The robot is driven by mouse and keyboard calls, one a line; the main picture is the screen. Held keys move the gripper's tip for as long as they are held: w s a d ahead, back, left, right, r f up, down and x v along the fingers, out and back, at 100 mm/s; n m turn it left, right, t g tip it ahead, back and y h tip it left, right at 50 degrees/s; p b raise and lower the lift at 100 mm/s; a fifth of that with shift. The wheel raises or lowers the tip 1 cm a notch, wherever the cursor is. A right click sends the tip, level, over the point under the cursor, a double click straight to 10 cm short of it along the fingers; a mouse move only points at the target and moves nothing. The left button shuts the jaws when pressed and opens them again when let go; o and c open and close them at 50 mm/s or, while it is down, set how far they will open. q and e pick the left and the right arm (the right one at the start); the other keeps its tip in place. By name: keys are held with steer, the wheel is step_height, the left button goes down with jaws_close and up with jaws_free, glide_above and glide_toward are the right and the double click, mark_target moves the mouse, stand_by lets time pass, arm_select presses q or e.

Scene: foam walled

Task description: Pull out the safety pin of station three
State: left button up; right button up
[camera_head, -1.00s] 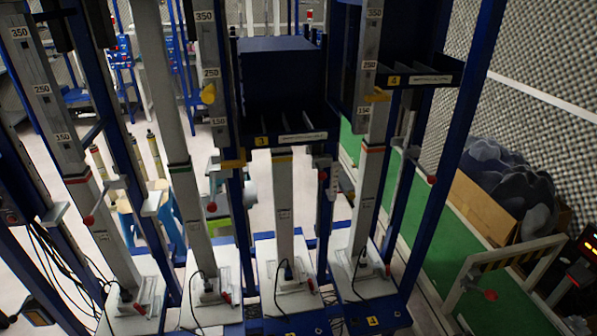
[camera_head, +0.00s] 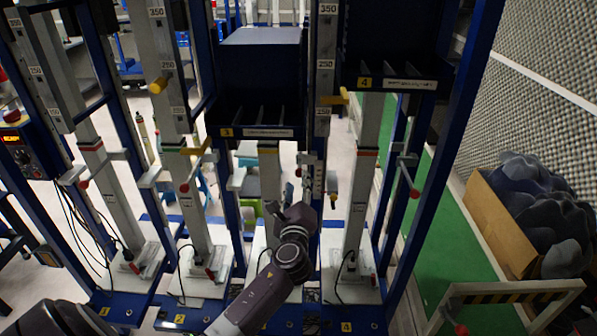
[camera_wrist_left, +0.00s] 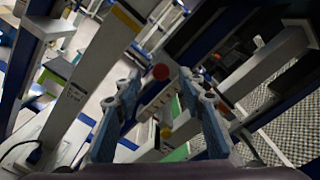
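Station three carries the 3 label (camera_head: 225,132) on its dark blue bin, with a pale column (camera_head: 270,185) below. A round red knob (camera_wrist_left: 160,72) lies between my left gripper's fingertips in the left wrist view, seemingly beyond them. I cannot tell for certain whether it is the safety pin's head. My left gripper (camera_head: 298,190) reaches up to station three's right-hand upright in the head view. Its two blue-grey fingers (camera_wrist_left: 159,86) are spread, with no contact visible. A small yellow knob (camera_wrist_left: 165,132) shows lower between them. My right gripper is not in view.
Station four's column (camera_head: 358,185) and its red-knobbed lever (camera_head: 413,192) stand to the right. Black cables hang over the bases. A barrier (camera_head: 515,290) stands at the lower right.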

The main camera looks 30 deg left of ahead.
mark_target(299, 175)
arm_select(q)
steer(key=x, duration=0.5)
steer(key=shift+w+d+p, duration=0.15)
steer(key=shift+p, duration=0.15)
steer(key=shift+w+a, duration=0.35)
steer(key=shift+w, duration=0.15)
steer(key=shift+c, duration=0.3)
steer(key=shift+f, duration=0.1)
jaws_close()
